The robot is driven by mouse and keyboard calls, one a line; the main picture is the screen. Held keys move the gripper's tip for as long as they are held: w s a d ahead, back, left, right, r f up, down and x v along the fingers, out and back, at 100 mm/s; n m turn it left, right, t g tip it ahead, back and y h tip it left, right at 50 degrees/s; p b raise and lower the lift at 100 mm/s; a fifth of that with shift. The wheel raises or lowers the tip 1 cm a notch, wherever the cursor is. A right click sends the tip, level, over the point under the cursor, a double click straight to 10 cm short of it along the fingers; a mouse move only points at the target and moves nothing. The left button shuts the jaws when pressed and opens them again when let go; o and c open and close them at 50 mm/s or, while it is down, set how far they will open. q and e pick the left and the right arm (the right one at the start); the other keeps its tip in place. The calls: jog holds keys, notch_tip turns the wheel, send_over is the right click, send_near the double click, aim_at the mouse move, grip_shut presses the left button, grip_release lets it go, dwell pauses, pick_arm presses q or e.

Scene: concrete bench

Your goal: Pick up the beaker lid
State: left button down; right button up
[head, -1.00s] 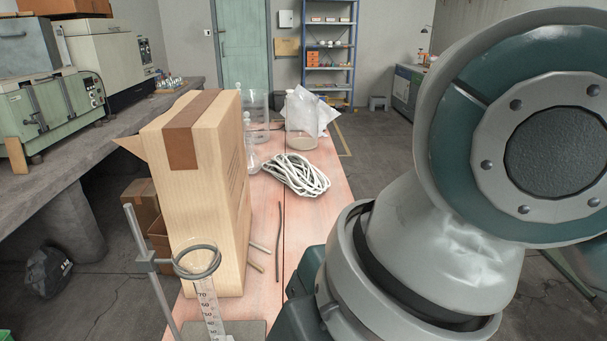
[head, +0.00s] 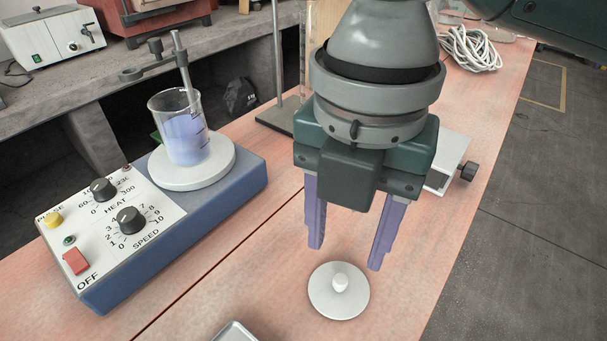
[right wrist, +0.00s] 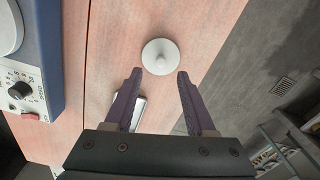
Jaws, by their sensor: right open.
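The beaker lid (head: 325,300) is a small white disc with a round knob, lying flat on the pink bench top. It also shows in the right wrist view (right wrist: 153,63), just beyond the fingertips. My right gripper (head: 345,258) is open and empty, pointing down above the lid, its two purple fingers apart. In the right wrist view the open fingers (right wrist: 158,73) point toward the lid without visibly touching it. A beaker (head: 186,135) with bluish liquid stands on the white plate of a blue hotplate stirrer (head: 215,210). My left gripper is not in view.
A metal tray edge (head: 235,332) shows at the bottom of the head view. A stand base (head: 270,118) and a pale box with a black knob (head: 448,165) are behind my right gripper. A coiled white cable (head: 470,48) lies farther back.

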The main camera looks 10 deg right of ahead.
aim_at(341, 279)
notch_tip(341, 279, down, 6)
jog(key=shift+s+f+b, duration=0.1)
jog(key=shift+f+b, duration=0.05)
jog(key=shift+b, duration=0.15)
jog(key=shift+c, duration=0.2)
grip_shut()
dwell(0.4)
